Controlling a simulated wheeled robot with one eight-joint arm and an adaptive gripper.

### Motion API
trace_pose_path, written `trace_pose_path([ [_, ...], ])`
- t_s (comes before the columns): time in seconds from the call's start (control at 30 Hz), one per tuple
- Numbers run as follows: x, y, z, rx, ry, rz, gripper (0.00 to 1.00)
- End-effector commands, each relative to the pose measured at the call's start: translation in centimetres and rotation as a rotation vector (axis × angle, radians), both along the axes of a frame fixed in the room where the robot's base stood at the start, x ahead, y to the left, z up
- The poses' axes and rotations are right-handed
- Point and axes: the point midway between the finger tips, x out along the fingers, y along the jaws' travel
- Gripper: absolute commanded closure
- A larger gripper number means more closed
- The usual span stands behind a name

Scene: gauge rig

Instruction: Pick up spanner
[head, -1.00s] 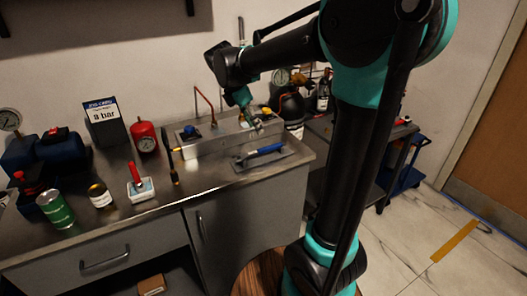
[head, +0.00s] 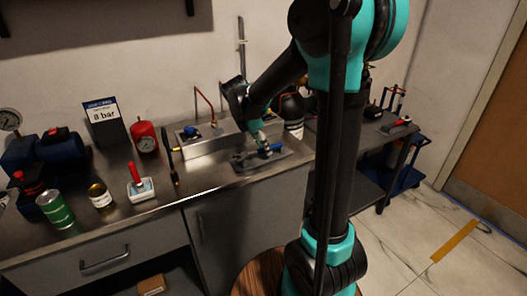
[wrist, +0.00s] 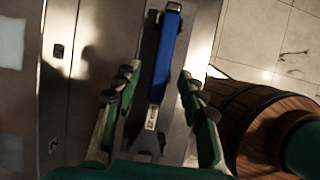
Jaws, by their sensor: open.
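The spanner (wrist: 163,58) has a blue handle and grey metal ends. It lies on a flat grey pad (head: 298,156) near the front right of the bench; in the head view its blue handle (head: 277,148) shows beside my gripper, which hides part of it. My gripper (wrist: 157,82) is open, with green-backed fingers and dark tips. In the wrist view the tips stand on either side of the spanner, which runs lengthwise between them. I cannot tell whether they touch it or how high they are above the pad.
A metal box with a copper pipe (head: 205,98) stands behind the pad. A wooden barrel (wrist: 265,115) is beside the bench edge.

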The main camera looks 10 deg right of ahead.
Motion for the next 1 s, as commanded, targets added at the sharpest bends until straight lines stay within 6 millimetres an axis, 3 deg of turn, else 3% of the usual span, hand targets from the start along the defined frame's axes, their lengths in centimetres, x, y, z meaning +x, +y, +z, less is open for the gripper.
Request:
trace_pose_path([
  [0.17,0.00,0.01,0.02,0.000,0.000,0.000,0.61],
  [0.5,-0.01,0.03,0.04,0.000,0.000,0.000,1.00],
  [1.0,0.00,0.02,0.18,0.000,0.000,0.000,1.00],
])
